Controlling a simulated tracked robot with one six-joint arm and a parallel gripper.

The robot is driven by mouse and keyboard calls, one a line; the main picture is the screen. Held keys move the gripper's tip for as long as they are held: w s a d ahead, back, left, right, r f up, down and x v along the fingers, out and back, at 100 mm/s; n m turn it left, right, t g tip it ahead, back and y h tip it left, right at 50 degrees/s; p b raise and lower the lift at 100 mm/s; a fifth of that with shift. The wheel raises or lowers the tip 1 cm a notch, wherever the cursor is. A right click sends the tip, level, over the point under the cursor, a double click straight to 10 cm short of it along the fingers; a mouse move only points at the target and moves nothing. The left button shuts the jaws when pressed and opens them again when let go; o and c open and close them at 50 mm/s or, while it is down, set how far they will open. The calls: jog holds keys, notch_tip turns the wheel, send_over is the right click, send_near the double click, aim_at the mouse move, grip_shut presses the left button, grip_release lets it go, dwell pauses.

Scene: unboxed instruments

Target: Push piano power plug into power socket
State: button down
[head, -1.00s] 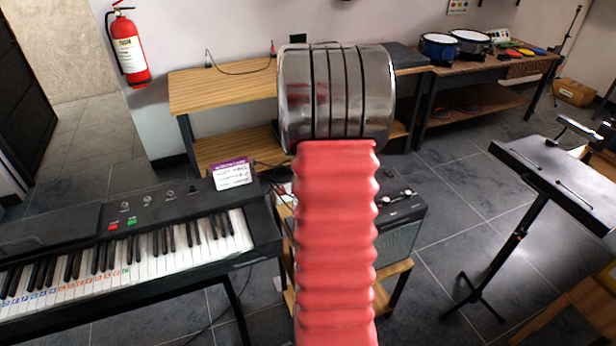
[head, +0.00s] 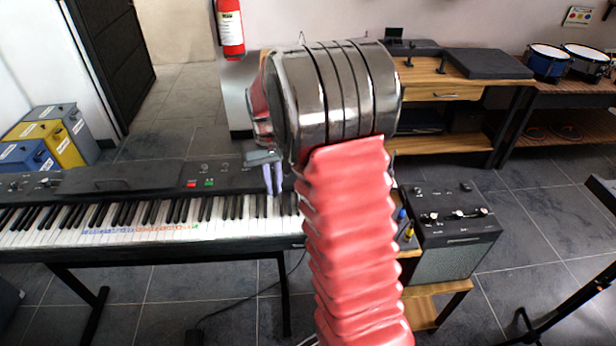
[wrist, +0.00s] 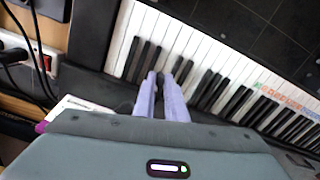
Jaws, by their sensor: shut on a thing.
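My gripper (head: 273,180) hangs over the right end of the black piano (head: 130,187) in the head view. In the wrist view, the two pale blue fingers of my gripper (wrist: 161,84) are nearly together over the keys of the piano (wrist: 180,45). A small dark thing shows between their tips; it looks like the piano power plug (wrist: 160,80), but its shape and cord are mostly hidden. A white power socket strip (wrist: 14,52) with a red switch and black plugs lies at the left edge of the wrist view, well apart from the fingers.
A black amplifier (head: 455,230) stands on a wooden stand right of my arm. A wooden bench (head: 440,90) is behind it. A black cable (head: 240,303) runs on the floor below the piano. Grey, yellow and blue boxes (head: 45,140) stand at the left. The floor in front is open.

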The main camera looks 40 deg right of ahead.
jog(key=a+n, duration=0.1)
jog(key=a, duration=0.4)
jog(key=w+a+n, duration=0.1)
jog(key=a, duration=0.5)
jog(key=w+a+f+n, duration=0.1)
jog(key=a, duration=0.4)
jog(key=shift+w+a+f, duration=0.1)
jog(key=shift+w+a, duration=0.1)
jog(key=shift+w, duration=0.05)
jog(key=shift+s, duration=0.1)
